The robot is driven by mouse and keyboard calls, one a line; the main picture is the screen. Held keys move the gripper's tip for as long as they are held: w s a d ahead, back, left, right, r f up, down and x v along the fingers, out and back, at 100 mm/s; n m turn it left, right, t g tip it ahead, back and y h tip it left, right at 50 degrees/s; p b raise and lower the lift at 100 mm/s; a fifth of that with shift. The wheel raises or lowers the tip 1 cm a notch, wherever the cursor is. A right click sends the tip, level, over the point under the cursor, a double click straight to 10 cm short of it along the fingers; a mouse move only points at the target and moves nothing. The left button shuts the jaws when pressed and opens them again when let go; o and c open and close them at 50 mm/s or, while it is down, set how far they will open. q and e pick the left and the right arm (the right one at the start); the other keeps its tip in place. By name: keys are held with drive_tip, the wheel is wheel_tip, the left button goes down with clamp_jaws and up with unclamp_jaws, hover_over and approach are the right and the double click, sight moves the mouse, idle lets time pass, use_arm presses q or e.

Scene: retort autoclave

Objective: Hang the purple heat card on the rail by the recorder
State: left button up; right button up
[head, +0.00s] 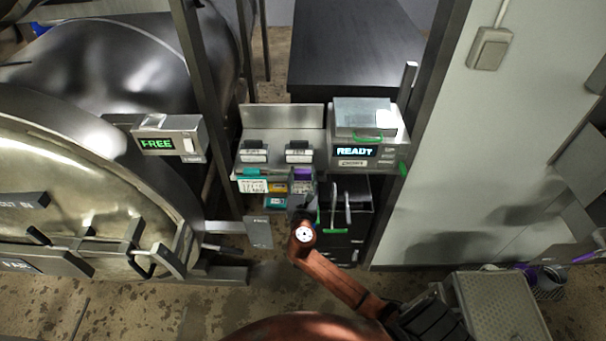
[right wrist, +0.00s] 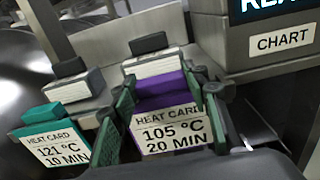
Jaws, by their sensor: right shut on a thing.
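The purple heat card (right wrist: 168,117), marked 105 °C 20 MIN, is between the two fingers of my right gripper (right wrist: 172,118), which is shut on it. In the head view the purple card (head: 301,173) shows just beyond my right gripper (head: 302,196), left of and below the recorder (head: 358,152) with its READY display. The card is in front of the right labelled block on the steel shelf. The rail is not clearly distinguishable, and I cannot tell whether the card touches it. My left gripper is not in view.
A teal card (right wrist: 56,143), marked 121 °C 10 MIN, is left of my fingers. A yellow card (head: 277,187) and a blue-teal card (head: 278,202) are close by. The autoclave door (head: 80,190) is at left.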

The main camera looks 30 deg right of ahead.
drive_tip(key=o, duration=1.2)
drive_tip(key=v, duration=1.2)
